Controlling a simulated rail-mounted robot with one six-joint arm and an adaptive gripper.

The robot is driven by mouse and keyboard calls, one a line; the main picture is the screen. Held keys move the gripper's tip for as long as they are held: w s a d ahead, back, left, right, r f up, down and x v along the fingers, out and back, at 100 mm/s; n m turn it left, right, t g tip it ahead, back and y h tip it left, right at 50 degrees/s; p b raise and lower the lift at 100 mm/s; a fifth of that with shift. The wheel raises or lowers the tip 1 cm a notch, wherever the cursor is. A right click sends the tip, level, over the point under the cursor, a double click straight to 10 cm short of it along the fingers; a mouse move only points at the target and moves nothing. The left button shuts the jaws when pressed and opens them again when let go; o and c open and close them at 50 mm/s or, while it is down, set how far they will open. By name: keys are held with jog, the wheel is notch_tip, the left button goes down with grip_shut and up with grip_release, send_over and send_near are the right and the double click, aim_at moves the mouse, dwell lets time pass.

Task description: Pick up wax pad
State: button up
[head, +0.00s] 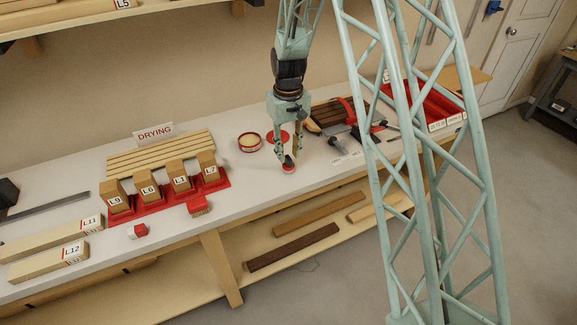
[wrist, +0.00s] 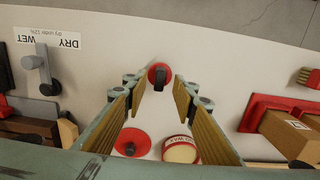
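The wax pad (head: 288,163), which I take to be the small red round piece with a dark upright handle, sits on the bench near its front edge. It also shows in the wrist view (wrist: 158,74), just past my fingertips and centred between them. My gripper (head: 287,156) points down over the pad. In the wrist view its two fingers (wrist: 160,93) are apart with a clear gap and nothing held. I cannot tell exactly how far the tips are above the bench.
A wax tin (head: 250,142) and a red lid (head: 278,136) lie behind the pad. Red blocks holder (head: 152,204) with labelled wooden blocks stands left, a red block brush (head: 199,206) nearer. Tools (head: 345,125) and red trays (head: 435,110) lie right. The bench around the pad is clear.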

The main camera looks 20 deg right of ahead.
aim_at(289, 157)
jog(key=shift+f, duration=1.5)
jog(key=shift+c, duration=0.9)
grip_shut()
